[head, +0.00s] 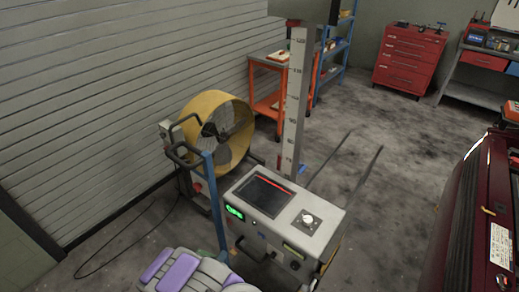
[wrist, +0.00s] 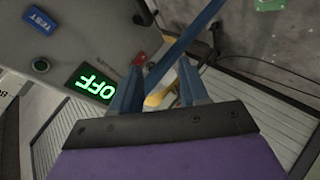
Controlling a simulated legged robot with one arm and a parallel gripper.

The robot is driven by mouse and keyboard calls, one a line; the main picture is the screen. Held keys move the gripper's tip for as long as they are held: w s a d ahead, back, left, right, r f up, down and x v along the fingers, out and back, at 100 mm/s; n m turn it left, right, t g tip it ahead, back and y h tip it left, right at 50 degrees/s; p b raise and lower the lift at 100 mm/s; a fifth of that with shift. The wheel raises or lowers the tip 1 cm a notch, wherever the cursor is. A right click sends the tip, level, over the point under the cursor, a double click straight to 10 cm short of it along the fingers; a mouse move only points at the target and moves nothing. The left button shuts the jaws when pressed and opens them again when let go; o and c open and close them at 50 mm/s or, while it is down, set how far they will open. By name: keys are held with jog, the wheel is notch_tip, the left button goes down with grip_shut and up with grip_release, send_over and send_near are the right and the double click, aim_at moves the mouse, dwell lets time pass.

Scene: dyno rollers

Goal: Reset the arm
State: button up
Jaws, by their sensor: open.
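My gripper (wrist: 158,76) shows in the wrist view with its two blue fingers apart and nothing held between them. The grey and purple parts at the bottom of the head view are mine; the fingertips cannot be made out there. A grey machine (head: 283,207) with a dark screen and a pale knob stands just right of my arm. A blue TEST button (wrist: 40,21) and a red button (wrist: 140,59) are also on the machine.
A yellow drum fan (head: 218,130) stands behind the machine, before the shutter wall (head: 110,80). A blue post (head: 212,195) rises close to my arm. A dark red car (head: 470,220) is at the right. Grey floor (head: 395,140) is clear between machine and car.

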jog(key=w+d+r+m+g+y, duration=0.1)
jog(key=w+r+m+g+y, duration=0.15)
jog(key=r, duration=0.75)
jog(key=w+d+r+m+g+y, duration=0.1)
jog(key=d+r+m+g+y, duration=0.15)
jog(key=r, duration=0.85)
jog(key=s+d+r+g, duration=0.2)
jog(key=s+d+r, duration=0.3)
jog(key=r, duration=0.4)
jog(key=s+d+r+m+g+h, duration=0.1)
jog(key=s+d+r+g, duration=0.1)
jog(key=s+d+r, duration=0.2)
jog(key=s+d+r+m+g, duration=0.2)
jog(key=s+d+r, duration=0.3)
jog(key=s+d, duration=0.5)
jog(key=s+d+r+m+g+h, duration=0.1)
jog(key=s+d+r, duration=0.3)
jog(key=s, duration=1.3)
jog(key=d+g, duration=0.1)
jog(key=d, duration=0.2)
jog(key=shift+s+d+r+m+h, duration=0.2)
jog(key=shift+d+r+m+h, duration=0.1)
jog(key=shift+d+r, duration=0.1)
jog(key=shift+a, duration=0.1)
